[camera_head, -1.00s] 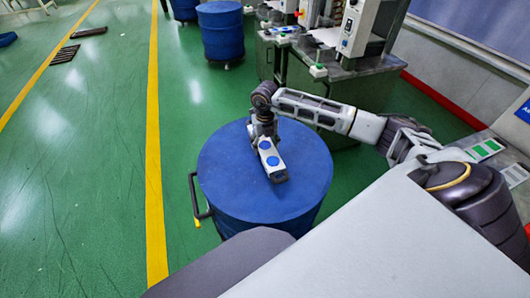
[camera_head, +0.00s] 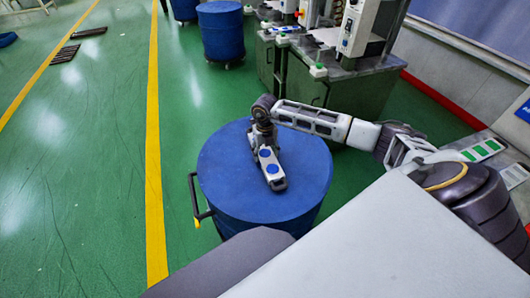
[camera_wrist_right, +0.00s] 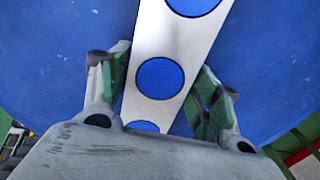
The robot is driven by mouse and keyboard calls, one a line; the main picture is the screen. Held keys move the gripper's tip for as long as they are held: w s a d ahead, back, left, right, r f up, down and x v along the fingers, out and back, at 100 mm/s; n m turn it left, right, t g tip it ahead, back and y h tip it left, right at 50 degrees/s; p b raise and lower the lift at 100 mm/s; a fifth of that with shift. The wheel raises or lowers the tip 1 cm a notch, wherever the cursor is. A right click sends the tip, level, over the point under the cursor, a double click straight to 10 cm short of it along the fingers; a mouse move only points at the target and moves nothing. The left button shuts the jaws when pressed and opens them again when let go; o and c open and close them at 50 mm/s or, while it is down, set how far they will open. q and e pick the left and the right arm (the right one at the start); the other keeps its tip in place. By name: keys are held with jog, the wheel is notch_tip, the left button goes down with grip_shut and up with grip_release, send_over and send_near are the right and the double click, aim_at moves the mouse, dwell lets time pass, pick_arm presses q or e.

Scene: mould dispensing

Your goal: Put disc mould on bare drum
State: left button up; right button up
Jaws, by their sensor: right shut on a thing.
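I cannot tell whether the mould touches the drum top. My left gripper is not in view.
Another blue drum (camera_head: 222,40) stands on the green floor at the back. Machines on cabinets (camera_head: 340,85) stand behind at the right. A black handle (camera_head: 196,195) sticks out at the drum's left side. The rest of the drum top is clear.

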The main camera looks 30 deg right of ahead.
jog(key=o, duration=1.7)
jog(key=shift+r, duration=0.1)
notch_tip(320, 180, up, 12)
jog(key=shift+r, duration=0.1)
